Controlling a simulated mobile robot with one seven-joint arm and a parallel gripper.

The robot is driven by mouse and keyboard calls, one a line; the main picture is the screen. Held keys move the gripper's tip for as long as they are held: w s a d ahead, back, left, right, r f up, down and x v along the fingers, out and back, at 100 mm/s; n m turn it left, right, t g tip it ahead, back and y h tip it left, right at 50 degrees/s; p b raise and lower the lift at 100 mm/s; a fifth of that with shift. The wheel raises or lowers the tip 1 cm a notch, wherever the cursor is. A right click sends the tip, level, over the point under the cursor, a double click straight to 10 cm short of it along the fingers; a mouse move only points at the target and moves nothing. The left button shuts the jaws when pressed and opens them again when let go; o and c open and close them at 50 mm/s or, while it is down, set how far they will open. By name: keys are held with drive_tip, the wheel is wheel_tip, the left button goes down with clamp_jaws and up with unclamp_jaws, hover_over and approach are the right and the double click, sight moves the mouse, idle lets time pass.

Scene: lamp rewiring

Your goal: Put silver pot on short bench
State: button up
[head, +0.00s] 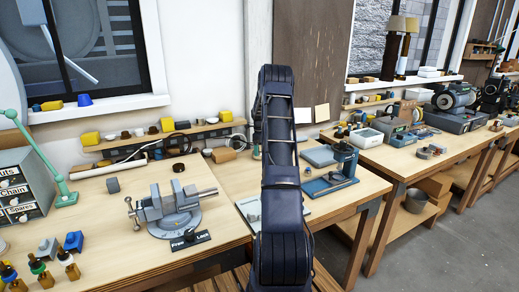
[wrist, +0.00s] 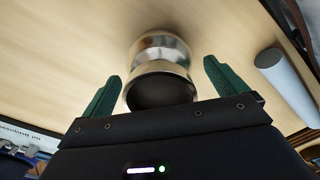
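In the wrist view, a shiny silver, waisted metal vessel (wrist: 160,65) with a dark round opening stands on pale wood, between and just beyond the green fingertips of my gripper (wrist: 162,82). It looks like the silver pot. The fingers are spread wide, with a gap on each side of it. In the head view, my arm hides the gripper and this vessel. A low slatted wooden surface (head: 218,283), possibly the short bench, shows at the bottom edge, partly behind my arm. Another grey metal pot (head: 416,201) sits on the lower shelf at right.
A vise (head: 170,210) and a green lamp (head: 45,160) stand on the left workbench (head: 100,225). A blue-based press (head: 335,175) stands right of my arm. A light cylinder (wrist: 287,85) lies right of the gripper. A grinder (head: 455,100) is on the right bench.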

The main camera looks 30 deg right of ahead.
wheel_tip(320, 180, up, 12)
drive_tip(key=s+a+r+n+t, duration=0.2)
drive_tip(key=s+a+r+n, duration=1.1)
drive_tip(key=s+a+r, duration=0.85)
drive_tip(key=s+a+f+n+t, duration=0.1)
drive_tip(key=s+a+n, duration=0.3)
drive_tip(key=s, duration=0.7)
drive_tip(key=s+a+f+n, duration=0.3)
drive_tip(key=s+a+n, duration=0.1)
drive_tip(key=s, duration=0.6)
drive_tip(key=s+a+f+n+t, duration=0.1)
drive_tip(key=s+a+n, duration=0.3)
drive_tip(key=s, duration=0.7)
drive_tip(key=shift+s+f+n+t, duration=0.3)
drive_tip(key=shift+f+n, duration=0.15)
drive_tip(key=shift+n, duration=0.55)
